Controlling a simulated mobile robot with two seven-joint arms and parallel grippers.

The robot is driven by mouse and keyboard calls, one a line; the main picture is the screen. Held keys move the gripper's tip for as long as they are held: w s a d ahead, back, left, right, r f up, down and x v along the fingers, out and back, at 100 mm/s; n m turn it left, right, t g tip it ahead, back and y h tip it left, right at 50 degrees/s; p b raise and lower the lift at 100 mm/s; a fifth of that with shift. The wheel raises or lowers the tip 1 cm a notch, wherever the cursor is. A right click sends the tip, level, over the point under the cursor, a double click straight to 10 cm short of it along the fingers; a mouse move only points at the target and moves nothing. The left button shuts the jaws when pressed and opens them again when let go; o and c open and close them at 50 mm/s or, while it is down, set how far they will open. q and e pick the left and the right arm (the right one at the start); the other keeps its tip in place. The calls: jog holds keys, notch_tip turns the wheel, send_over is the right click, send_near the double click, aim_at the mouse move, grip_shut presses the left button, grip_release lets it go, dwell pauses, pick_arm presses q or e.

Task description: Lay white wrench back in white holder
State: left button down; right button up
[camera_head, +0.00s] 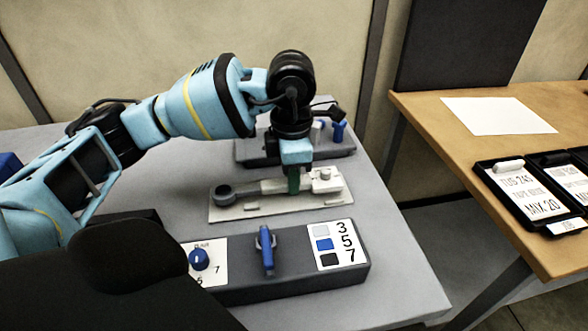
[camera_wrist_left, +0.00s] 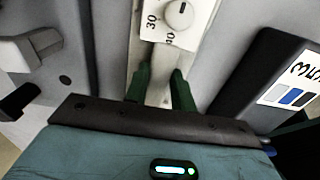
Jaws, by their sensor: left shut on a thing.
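My left gripper (camera_head: 293,183) points down over the white holder (camera_head: 250,212), a flat pale plate on the grey table. Its green fingers are shut on the white wrench (camera_head: 268,187), a pale bar running left to right along the plate. The bar also shows between the fingers in the left wrist view (camera_wrist_left: 159,90). A dark grey round piece (camera_head: 222,191) is at the bar's left end. I cannot tell whether the wrench rests on the holder or is just above it. The fingers hide part of the wrench. My right gripper is not in view.
A dark box (camera_head: 305,277) with a blue knob (camera_head: 199,260), a blue lever (camera_head: 266,250) and a number card (camera_head: 337,245) stands in front. A grey fixture (camera_head: 258,150) stands behind. A wooden table (camera_head: 430,125) with black trays (camera_head: 535,222) is at right. The grey table's right side is clear.

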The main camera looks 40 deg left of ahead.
pick_arm(q)
jog(key=shift+w+f, duration=0.1)
dwell(0.6)
jog(key=shift+f, duration=0.65)
jog(key=c, duration=1.1)
grip_release()
jog(key=shift+r, duration=3.9)
